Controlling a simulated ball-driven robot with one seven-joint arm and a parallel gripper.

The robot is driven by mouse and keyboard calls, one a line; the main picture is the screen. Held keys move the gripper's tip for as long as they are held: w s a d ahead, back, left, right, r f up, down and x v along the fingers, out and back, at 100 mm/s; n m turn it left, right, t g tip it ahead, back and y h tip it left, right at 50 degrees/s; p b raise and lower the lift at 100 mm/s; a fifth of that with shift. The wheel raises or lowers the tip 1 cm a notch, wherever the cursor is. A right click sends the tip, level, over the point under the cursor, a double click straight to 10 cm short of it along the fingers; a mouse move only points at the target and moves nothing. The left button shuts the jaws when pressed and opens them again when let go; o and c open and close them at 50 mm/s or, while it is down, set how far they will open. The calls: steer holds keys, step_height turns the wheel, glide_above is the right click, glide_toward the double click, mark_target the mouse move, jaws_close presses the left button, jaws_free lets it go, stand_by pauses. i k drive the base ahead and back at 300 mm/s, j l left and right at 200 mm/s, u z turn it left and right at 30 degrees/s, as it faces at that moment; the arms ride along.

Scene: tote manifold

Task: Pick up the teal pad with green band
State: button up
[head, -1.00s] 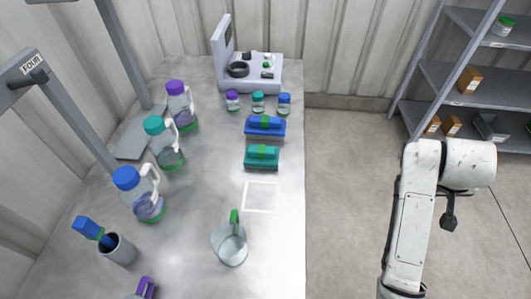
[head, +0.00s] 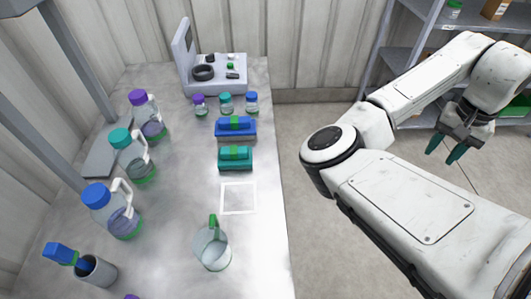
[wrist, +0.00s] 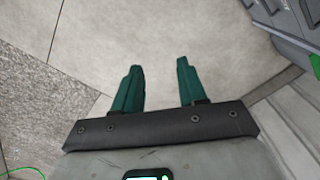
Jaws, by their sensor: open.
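The teal pad with a green band (head: 235,158) lies on the grey table, just in front of a blue pad with a green band (head: 236,127). My gripper (head: 443,153) is open and empty, off to the right of the table over the floor. In the wrist view its two dark teal fingers (wrist: 156,88) are apart with only bare floor beyond them. The pad is well to the left of my gripper and is not in the wrist view.
A white square outline (head: 238,197) and a clear jug with a green handle (head: 212,247) are nearer. Large capped bottles (head: 131,154) stand along the left. Small bottles (head: 225,103) and a grey device (head: 215,72) are behind. A shelf rack (head: 405,62) stands at right.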

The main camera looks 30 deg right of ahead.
mark_target(232, 157)
steer(key=i+l+u, duration=0.3)
steer(key=i+l, duration=0.3)
steer(key=i, duration=0.15)
